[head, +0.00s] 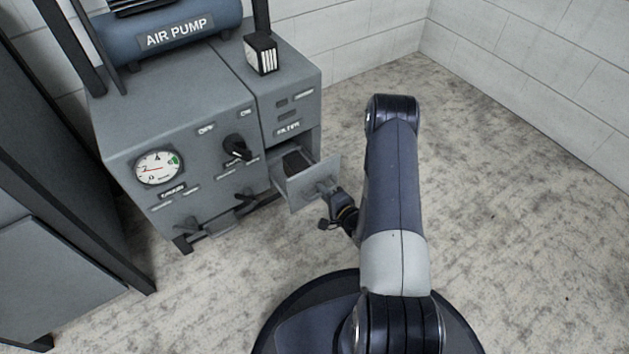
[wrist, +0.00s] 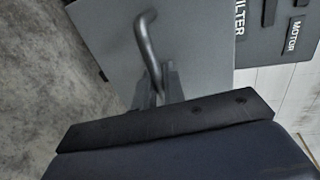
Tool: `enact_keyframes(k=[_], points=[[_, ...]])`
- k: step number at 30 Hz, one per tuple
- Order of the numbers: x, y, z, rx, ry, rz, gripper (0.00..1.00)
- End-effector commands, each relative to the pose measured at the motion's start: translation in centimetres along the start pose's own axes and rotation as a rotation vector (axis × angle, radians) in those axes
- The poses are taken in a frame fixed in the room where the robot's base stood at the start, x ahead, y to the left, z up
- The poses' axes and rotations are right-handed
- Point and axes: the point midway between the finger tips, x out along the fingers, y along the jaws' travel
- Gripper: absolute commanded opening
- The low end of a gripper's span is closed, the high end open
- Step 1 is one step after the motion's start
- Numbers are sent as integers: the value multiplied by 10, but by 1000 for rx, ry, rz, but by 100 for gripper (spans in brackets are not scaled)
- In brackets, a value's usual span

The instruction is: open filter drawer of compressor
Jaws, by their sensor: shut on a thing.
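The grey compressor (head: 215,120) stands against the wall at the left in the head view. Its filter drawer (head: 305,183), below the FILTER label, is pulled part way out, and a dark block (head: 296,163) shows inside. My gripper (head: 331,195) is at the drawer's front and shut on its handle. In the wrist view the curved handle (wrist: 148,45) stands out from the grey drawer front (wrist: 195,60), and my gripper (wrist: 158,88) is closed around its lower end. The fingertips are partly hidden by my wrist.
A rotary knob (head: 236,148) and a gauge (head: 158,168) are on the compressor's front, left of the drawer. A dark cabinet (head: 60,265) stands at the left. The concrete floor (head: 500,200) at the right is clear.

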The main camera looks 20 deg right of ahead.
Motion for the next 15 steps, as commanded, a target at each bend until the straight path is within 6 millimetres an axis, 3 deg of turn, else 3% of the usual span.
enact_keyframes(k=[6,15], points=[[-17,4,0,1,2,2,0],[-19,5,0,1,1,2,0]])
